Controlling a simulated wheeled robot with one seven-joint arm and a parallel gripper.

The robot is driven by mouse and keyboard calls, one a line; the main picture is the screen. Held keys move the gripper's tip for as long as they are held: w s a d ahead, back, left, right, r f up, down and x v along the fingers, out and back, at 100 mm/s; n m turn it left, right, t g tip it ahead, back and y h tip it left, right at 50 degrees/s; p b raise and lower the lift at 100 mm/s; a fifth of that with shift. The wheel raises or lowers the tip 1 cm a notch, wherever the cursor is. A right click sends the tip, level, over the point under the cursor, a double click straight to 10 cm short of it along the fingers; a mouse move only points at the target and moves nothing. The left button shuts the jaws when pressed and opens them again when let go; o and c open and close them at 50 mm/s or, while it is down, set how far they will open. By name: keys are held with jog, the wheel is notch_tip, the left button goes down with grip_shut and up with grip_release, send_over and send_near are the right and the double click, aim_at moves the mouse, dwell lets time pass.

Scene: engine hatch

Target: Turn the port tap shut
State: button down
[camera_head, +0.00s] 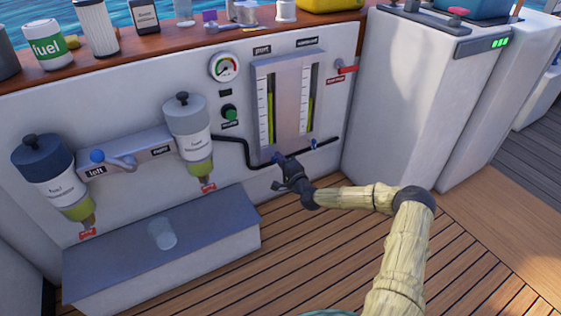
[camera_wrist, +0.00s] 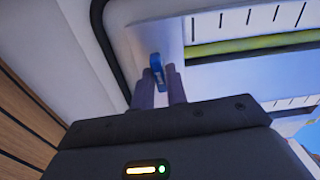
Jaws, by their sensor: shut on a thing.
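The port tap is a small blue handle (camera_wrist: 156,68) below the port sight tube (camera_head: 270,110). In the wrist view it sits between my two fingers, near their tips. My gripper (camera_head: 280,160) is at the lower left of the gauge panel (camera_head: 290,90), shut on the blue handle. In the head view my gripper mostly covers this tap. The second blue tap (camera_head: 314,144) is to the right, under the starboard tube, apart from my gripper. The exact turn angle of the port tap is hard to tell.
Two fuel filters, left (camera_head: 55,180) and right (camera_head: 188,135), hang on the wall with a blue-knobbed lever (camera_head: 118,160) between them. A black hose (camera_head: 235,150) runs to the panel. A grey-topped box (camera_head: 165,240) stands below. A red handle (camera_head: 346,69) is at upper right.

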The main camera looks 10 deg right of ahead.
jog(key=shift+f+m, duration=0.15)
jog(key=shift+m, duration=0.25)
jog(key=c, duration=1.4)
grip_release()
jog(key=shift+c, duration=0.2)
jog(key=shift+s, duration=0.1)
jog(key=p+v, duration=0.7)
jog(key=v, duration=1)
jog(key=shift+s, duration=0.1)
